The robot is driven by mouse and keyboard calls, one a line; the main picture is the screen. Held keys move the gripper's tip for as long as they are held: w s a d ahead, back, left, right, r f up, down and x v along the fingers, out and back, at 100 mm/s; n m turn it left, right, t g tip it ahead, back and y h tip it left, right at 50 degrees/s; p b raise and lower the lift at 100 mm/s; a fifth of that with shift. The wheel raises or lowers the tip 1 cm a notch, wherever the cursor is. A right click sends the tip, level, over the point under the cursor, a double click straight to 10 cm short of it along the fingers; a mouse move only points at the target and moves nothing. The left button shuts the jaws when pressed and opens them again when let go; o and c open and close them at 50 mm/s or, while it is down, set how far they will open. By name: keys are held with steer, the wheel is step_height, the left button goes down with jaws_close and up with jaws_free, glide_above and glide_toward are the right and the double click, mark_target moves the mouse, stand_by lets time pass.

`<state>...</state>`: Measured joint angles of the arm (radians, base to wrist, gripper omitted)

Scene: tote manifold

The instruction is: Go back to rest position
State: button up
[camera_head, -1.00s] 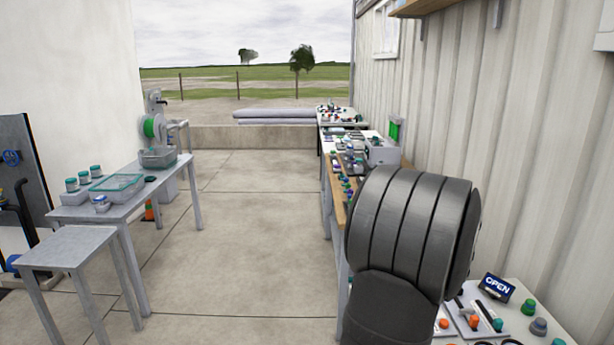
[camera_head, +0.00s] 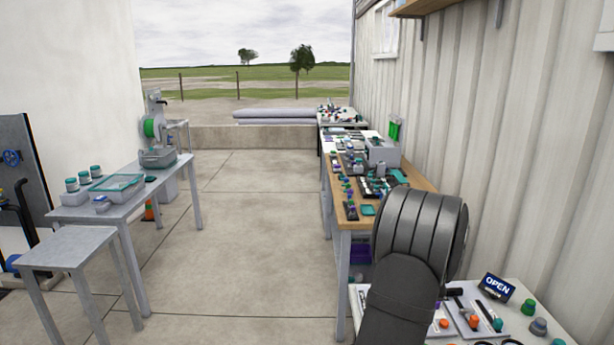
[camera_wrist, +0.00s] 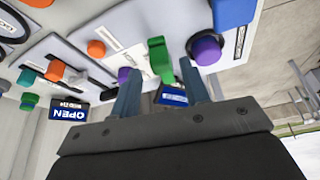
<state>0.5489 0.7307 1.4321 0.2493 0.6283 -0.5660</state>
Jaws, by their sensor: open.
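My gripper (camera_wrist: 159,68) shows in the wrist view with its two blue-grey fingers apart. Nothing is held between them. Beyond the fingers is a white control panel (camera_wrist: 125,30) with a green handle (camera_wrist: 160,58), a purple knob (camera_wrist: 206,50) and an orange knob (camera_wrist: 96,48). Whether the fingers touch anything there I cannot tell. In the head view, my dark arm stands at the lower right and my gripper is out of sight.
A wooden bench (camera_head: 341,222) with several small parts runs along the right wall. A panel table with an OPEN sign (camera_head: 496,288) is at the lower right. Grey tables (camera_head: 75,247) stand on the left. The floor between (camera_head: 245,230) is clear.

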steer(key=shift+w+f, duration=0.3)
steer(key=shift+f, duration=0.35)
steer(key=shift+w+a+r+m+h, duration=0.15)
steer(key=shift+a+m+h, duration=0.45)
steer(key=shift+m, duration=0.5)
steer(key=shift+a, duration=0.1)
steer(key=o, duration=0.9)
steer(key=shift+c, duration=0.2)
steer(key=o, duration=0.4)
steer(key=a+r, duration=0.1)
steer(key=r, duration=0.1)
steer(key=a+r+n, duration=0.1)
steer(key=r, duration=0.2)
steer(key=w+a+r+n, duration=0.1)
steer(key=r, duration=0.2)
steer(key=shift+a+r+g, duration=0.15)
steer(key=shift+g, duration=0.25)
steer(key=s+a+r+n+g+h, duration=0.1)
steer(key=s+a+r+n+h, duration=0.15)
steer(key=r, duration=0.95)
steer(key=x, duration=0.6)
steer(key=a+x, duration=0.1)
steer(key=x, duration=0.2)
steer(key=shift+w+d+f, duration=0.15)
steer(key=shift+w+f, duration=0.1)
steer(key=shift+f, duration=0.3)
